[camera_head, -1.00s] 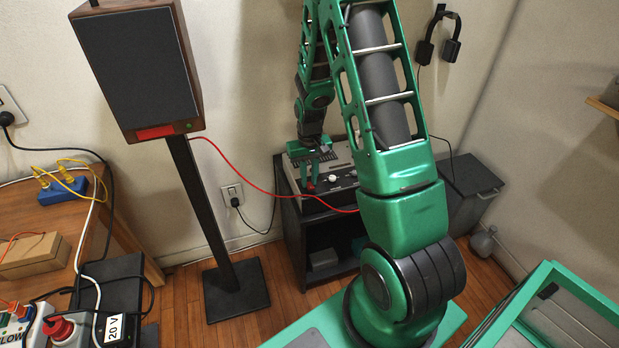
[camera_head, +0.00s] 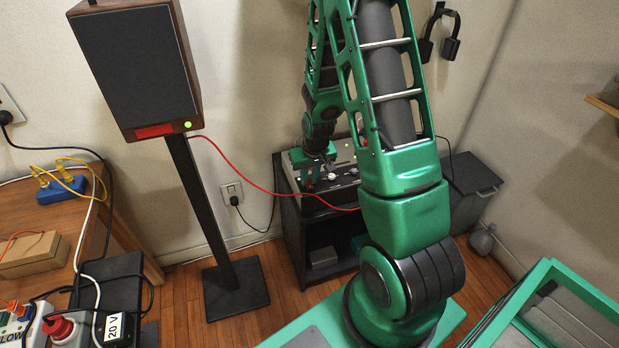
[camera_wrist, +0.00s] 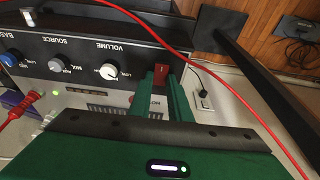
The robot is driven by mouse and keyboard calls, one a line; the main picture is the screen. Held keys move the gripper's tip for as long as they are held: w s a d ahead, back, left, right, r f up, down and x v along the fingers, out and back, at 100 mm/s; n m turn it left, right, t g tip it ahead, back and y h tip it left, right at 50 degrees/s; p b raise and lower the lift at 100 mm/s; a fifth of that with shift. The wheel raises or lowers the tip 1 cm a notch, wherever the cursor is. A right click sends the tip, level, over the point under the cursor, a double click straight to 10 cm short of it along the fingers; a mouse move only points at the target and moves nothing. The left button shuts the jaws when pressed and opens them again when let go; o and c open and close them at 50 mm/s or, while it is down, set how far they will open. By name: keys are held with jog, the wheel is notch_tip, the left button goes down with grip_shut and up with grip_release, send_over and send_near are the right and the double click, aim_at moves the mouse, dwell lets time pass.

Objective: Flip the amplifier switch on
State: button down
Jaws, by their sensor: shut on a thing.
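The amplifier (camera_head: 340,186) sits on a black stand against the back wall, partly hidden by my arm. In the wrist view its dark front panel (camera_wrist: 75,47) has white VOLUME, MIX and SOURCE markings, several knobs and a red switch (camera_wrist: 160,74). My gripper (camera_wrist: 161,82) is at the panel's end, its green fingers on either side of the red switch and shut on it. In the head view my gripper (camera_head: 311,180) is at the amplifier's front left. A small green light (camera_wrist: 55,92) glows on the amplifier. The switch's exact tilt is hard to tell.
A speaker (camera_head: 135,65) with a bright green light (camera_head: 187,125) stands left of the amplifier. A red cable (camera_head: 240,182) runs from it across the amplifier's front.

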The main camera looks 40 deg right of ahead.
aim_at(312, 190)
jog(key=shift+d, duration=0.1)
jog(key=c, duration=1.6)
grip_release()
jog(key=shift+c, duration=0.2)
jog(key=v, duration=1)
jog(key=shift+r, duration=0.35)
jog(key=shift+s, duration=0.1)
